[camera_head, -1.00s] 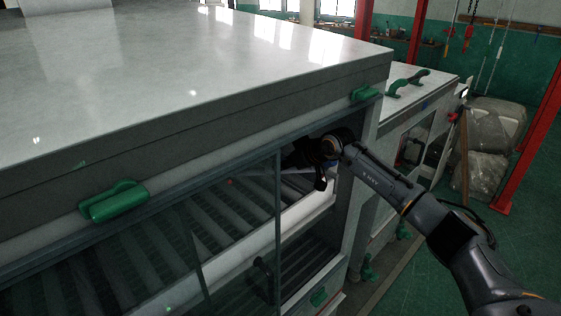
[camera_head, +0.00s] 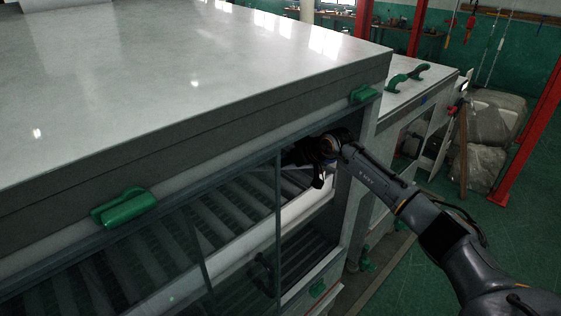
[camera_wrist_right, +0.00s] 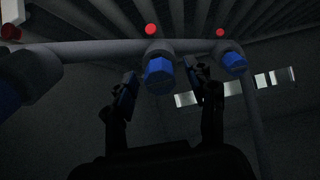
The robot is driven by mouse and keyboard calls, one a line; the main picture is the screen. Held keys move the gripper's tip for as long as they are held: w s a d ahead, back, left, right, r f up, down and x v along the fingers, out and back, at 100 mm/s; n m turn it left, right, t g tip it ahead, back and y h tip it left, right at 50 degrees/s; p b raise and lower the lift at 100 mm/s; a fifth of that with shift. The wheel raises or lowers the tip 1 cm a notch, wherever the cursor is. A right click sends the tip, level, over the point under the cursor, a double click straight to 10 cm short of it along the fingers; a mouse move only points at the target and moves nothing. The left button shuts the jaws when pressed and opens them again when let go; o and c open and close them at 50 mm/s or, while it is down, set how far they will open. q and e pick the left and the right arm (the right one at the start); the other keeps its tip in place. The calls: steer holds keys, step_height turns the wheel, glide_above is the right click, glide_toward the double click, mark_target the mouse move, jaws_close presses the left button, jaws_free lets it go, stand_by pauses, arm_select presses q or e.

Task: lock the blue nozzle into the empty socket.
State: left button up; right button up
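In the right wrist view, a blue nozzle (camera_wrist_right: 159,73) hangs from a fitting on a grey pipe, pointing toward the camera. The open fingers of my right gripper (camera_wrist_right: 163,78) stand on either side of it, with a visible gap at the left finger. Whether the right finger touches is unclear. I cannot tell how far the nozzle is seated in its socket. Another blue nozzle (camera_wrist_right: 233,62) is on the pipe to the right, and a dark blue one (camera_wrist_right: 12,92) is close at the left. In the head view, my right gripper (camera_head: 318,168) reaches into the machine's opening. My left gripper is out of view.
The grey pipe (camera_wrist_right: 100,52) runs across below dark slats. The machine's metal top (camera_head: 180,80) overhangs the opening, and a glass panel (camera_head: 235,215) lies left of my right gripper. A green handle (camera_head: 124,207) sits on the front edge. Floor (camera_head: 480,220) shows at the right.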

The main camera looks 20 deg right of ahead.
steer(key=shift+s, duration=0.1)
steer(key=v, duration=1.2)
